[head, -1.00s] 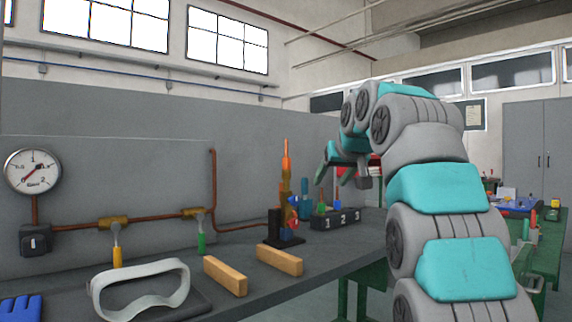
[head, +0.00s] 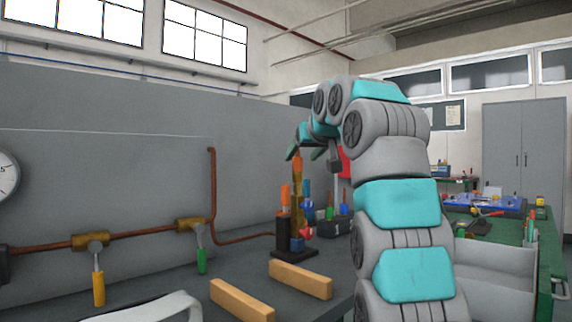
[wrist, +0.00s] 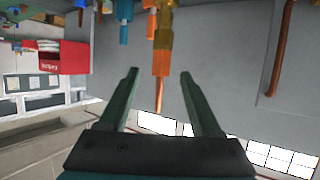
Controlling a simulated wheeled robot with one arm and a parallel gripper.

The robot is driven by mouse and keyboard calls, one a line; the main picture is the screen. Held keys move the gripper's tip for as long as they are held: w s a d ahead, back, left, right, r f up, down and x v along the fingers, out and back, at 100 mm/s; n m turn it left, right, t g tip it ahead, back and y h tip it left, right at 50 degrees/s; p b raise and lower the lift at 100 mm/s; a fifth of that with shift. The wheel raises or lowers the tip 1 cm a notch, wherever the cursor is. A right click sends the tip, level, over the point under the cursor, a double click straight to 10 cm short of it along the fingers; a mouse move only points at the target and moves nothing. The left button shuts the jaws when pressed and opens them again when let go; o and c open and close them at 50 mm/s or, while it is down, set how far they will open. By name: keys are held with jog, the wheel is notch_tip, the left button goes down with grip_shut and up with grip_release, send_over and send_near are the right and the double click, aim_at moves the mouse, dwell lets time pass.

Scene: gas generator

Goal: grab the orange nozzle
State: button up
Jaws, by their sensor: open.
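The orange nozzle (head: 297,169) stands upright in a dark stand on the grey workbench. In the wrist view, which looks upside down, the nozzle (wrist: 161,63) has an orange section below a brass-coloured body and a thin copper tip. My gripper (head: 304,153) is open at the height of the nozzle's top in the head view, which hides part of that top. In the wrist view my gripper (wrist: 160,76) has its two fingers spread, with the nozzle's tip showing between them. Whether the nozzle lies at fingertip depth I cannot tell.
A shorter orange-tipped tool (head: 285,194) and a blue one (wrist: 125,24) stand close beside the nozzle. Two wooden blocks (head: 300,279) lie in front of the stand. Copper pipe (head: 212,190) runs along the wall behind. A green table (head: 540,260) stands at right.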

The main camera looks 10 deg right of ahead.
aim_at(294, 165)
jog(key=shift+p+x, duration=1)
jog(key=shift+x, duration=2.85)
jog(key=shift+r, duration=0.1)
grip_shut()
